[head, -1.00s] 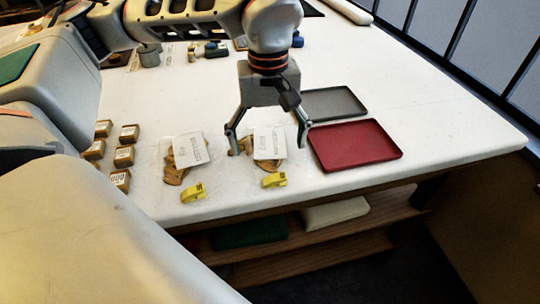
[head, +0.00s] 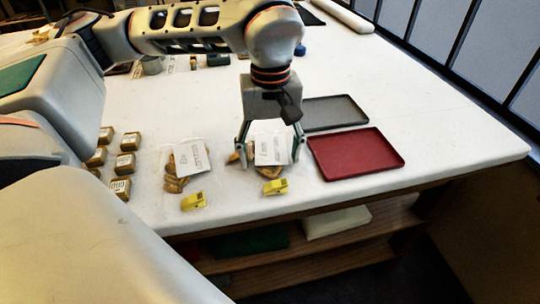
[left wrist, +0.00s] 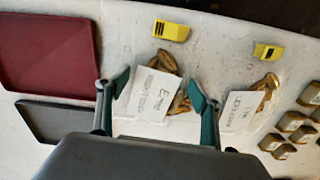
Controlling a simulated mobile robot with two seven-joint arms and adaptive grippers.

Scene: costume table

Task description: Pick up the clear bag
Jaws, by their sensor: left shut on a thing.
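A clear bag (head: 268,171) with brownish pieces inside and a white printed card lies on the white table, left of the red tray. It also shows in the left wrist view (left wrist: 180,103). My left gripper (head: 270,158) points down over this bag, with one finger at each side. It is shut on the bag, whose card shows between the fingers in the left wrist view. A second similar clear bag (head: 174,183) lies to the left, apart from the gripper. My right gripper is in neither view.
A red tray (head: 375,163) and a grey tray (head: 330,127) lie right of the held bag. Yellow tags (head: 275,187) lie in front of both bags. Several small labelled boxes (head: 126,162) stand at the left. The table's front edge is close; a shelf is below.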

